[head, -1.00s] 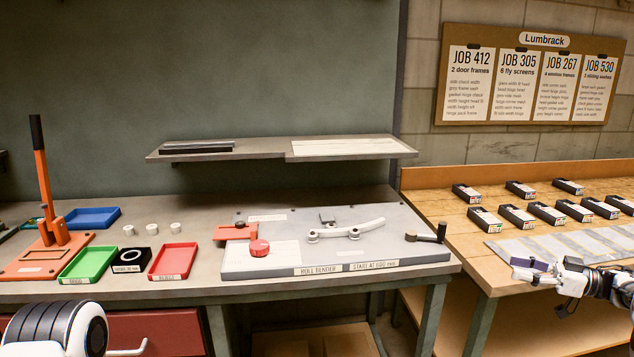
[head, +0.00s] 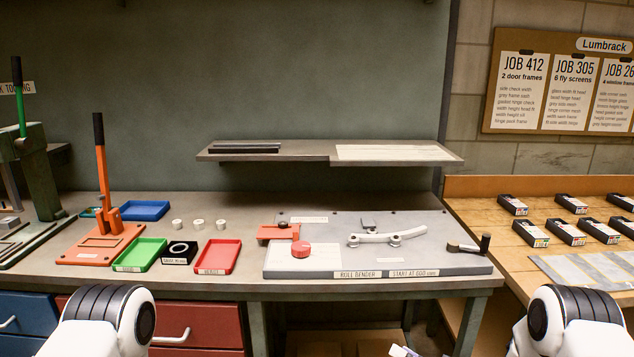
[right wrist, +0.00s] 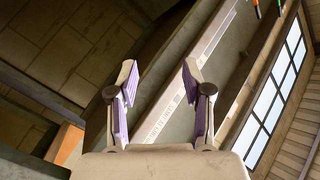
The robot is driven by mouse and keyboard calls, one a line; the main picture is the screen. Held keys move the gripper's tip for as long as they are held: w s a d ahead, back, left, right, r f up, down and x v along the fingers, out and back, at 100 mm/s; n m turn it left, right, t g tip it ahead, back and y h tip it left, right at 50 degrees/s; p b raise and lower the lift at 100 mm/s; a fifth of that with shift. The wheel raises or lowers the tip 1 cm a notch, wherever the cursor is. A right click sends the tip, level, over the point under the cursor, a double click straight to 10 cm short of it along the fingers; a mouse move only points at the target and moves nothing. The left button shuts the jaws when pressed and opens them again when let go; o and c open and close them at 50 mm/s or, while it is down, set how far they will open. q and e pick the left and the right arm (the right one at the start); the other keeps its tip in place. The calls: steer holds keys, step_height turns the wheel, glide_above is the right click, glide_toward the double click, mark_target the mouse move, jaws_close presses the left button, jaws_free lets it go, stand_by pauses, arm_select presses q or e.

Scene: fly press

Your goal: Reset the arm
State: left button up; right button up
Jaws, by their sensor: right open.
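The orange lever press (head: 102,215) stands on the grey bench at the left, its black-handled arm upright. A green press (head: 38,170) with an upright black-tipped lever shows at the far left edge. The roll bender (head: 370,245) lies on the bench with a red knob, a curved light bar and a black-handled crank (head: 470,246) at its right end. My left gripper is out of view.
Green (head: 140,255), red (head: 217,257) and blue (head: 144,210) trays and a black block with a ring (head: 180,253) sit beside the orange press. A shelf (head: 330,152) hangs above. A wooden table (head: 500,212) with several black boxes stands at the right.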

steer(key=s+a+f+m+g+h, duration=0.1)
steer(key=s+f+g+h, duration=0.25)
steer(key=s+f, duration=0.5)
steer(key=s+f+m+g+h, duration=0.2)
steer(key=s+f+h, duration=0.25)
steer(key=s, duration=0.75)
steer(key=s+d+n+g+h, duration=0.1)
steer(key=s+d+g, duration=0.1)
steer(key=s, duration=0.8)
steer(key=s+d+f+n+g+h, duration=0.1)
steer(key=s+g, duration=0.4)
steer(key=s, duration=0.5)
steer(key=d+h, duration=0.1)
steer(key=d, duration=0.1)
steer(key=shift+d+n+h, duration=0.3)
